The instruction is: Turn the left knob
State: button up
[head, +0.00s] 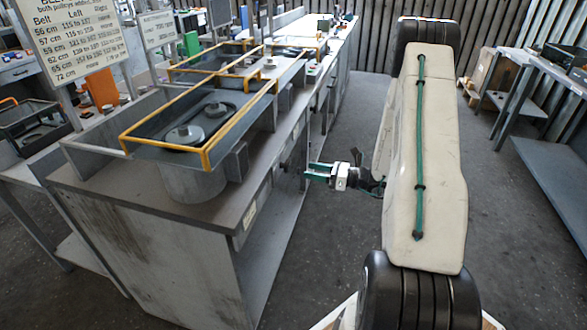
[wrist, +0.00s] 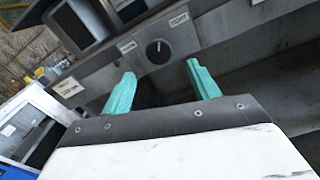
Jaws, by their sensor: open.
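A round dark knob (wrist: 158,51) with a pale pointer line sits on a grey front panel in the wrist view. The pointer is close to upright. A small white label lies on each side of it, the left one (wrist: 127,47) and the right one (wrist: 178,19). It is the only knob I can make out, and I cannot tell whether it is the left one. My gripper (wrist: 160,74) is open and empty, its two teal fingers apart, with the knob beyond and between the tips. In the head view my gripper (head: 314,172) points at the bench front; no knob shows clearly there.
The grey bench (head: 130,195) carries a yellow-framed housing (head: 205,152) with two pulleys and a belt. A sign with a belt table (head: 80,35) stands at the back left. Open floor (head: 330,240) lies right of the bench. Another table (head: 550,70) stands at far right.

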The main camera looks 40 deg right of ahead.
aim_at(289, 167)
jog(key=x, duration=0.7)
jog(key=shift+a, duration=0.1)
jog(key=c, duration=1)
jog(key=shift+o, duration=0.2)
